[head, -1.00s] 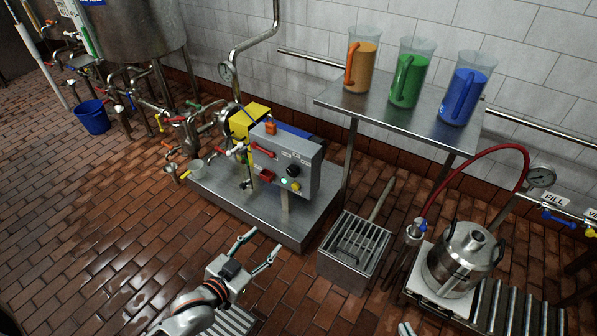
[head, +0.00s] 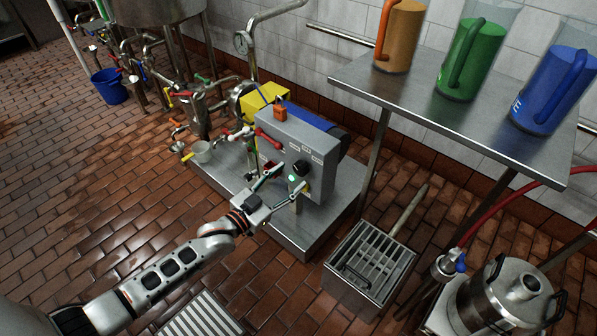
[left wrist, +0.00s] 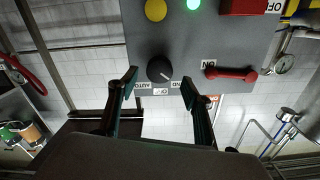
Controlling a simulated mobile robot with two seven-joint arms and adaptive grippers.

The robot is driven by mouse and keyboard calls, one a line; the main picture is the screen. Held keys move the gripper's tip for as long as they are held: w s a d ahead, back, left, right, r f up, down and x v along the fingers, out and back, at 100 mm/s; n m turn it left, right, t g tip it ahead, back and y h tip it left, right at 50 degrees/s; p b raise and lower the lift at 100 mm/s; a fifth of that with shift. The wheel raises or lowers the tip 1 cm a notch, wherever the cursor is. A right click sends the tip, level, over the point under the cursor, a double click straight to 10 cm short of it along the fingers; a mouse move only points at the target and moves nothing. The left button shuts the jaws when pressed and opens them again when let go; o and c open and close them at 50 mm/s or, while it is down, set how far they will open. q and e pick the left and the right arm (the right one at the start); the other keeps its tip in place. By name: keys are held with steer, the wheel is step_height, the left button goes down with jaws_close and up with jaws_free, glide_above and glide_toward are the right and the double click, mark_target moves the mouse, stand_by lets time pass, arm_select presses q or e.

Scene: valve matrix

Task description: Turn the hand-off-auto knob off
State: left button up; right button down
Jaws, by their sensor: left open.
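The black hand-off-auto knob (head: 301,168) is on the front of the grey control box (head: 318,150). In the left wrist view, which shows the panel upside down, the knob (left wrist: 160,69) has a white mark pointing lower right, toward the partly hidden HAND label (left wrist: 176,85). The OFF label (left wrist: 161,91) is at the middle and AUTO is at the left. My left gripper (head: 292,175) is open in front of the panel. In the left wrist view its fingertips (left wrist: 159,77) are on either side of the knob, with visible gaps. My right gripper is out of view.
A green light (left wrist: 194,4), a yellow button (left wrist: 155,10) and a red handle (left wrist: 231,73) are near the knob. A steel table (head: 430,108) with coloured jugs stands right of the box. A grated bin (head: 368,262) is on the floor.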

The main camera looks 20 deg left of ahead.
mark_target(298, 171)
arm_select(q)
steer(key=x, duration=0.3)
steer(key=shift+w+f+b, duration=0.1)
steer(key=shift+f+b, duration=0.2)
steer(key=shift+w+d+r, duration=0.2)
steer(key=shift+w, duration=0.2)
steer(key=c, duration=1.1)
